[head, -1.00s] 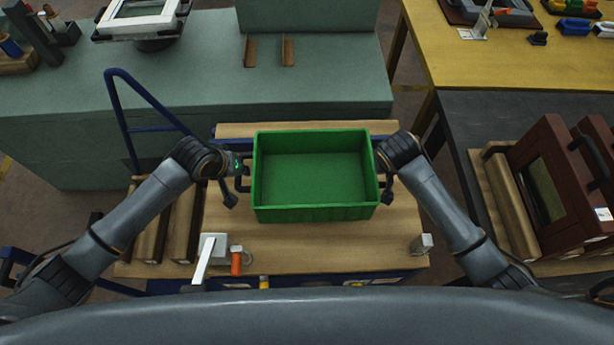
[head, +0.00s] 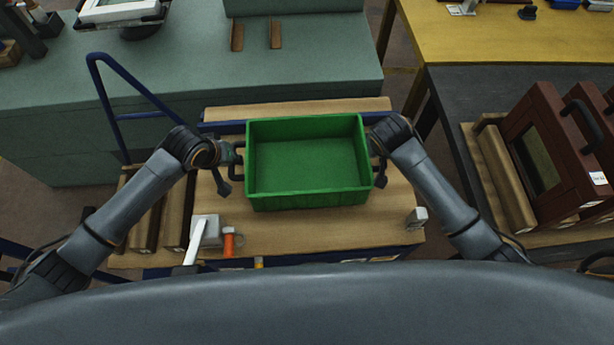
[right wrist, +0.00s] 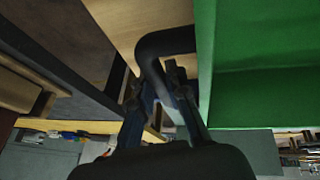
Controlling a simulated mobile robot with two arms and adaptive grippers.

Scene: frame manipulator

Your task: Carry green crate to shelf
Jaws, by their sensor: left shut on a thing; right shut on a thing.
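The green crate (head: 308,196) is open-topped and empty, roughly level over the wooden top of a blue-framed cart in the head view. I cannot tell whether it touches the wood. My left gripper (head: 234,170) is shut on the dark handle at the crate's left side. My right gripper (head: 377,165) is shut at its right side. In the right wrist view, my right gripper's fingers (right wrist: 160,88) close around the black bar handle (right wrist: 160,48), beside the green wall (right wrist: 245,90). No shelf can be told for certain.
The cart's wooden top (head: 330,235) holds a white-handled clamp (head: 204,230) and an orange-handled tool (head: 229,242). A blue rail (head: 130,85) rises at its left. A grey-green bench (head: 180,75) stands behind. A dark table (head: 475,95) with brown framed boxes (head: 555,150) is at right.

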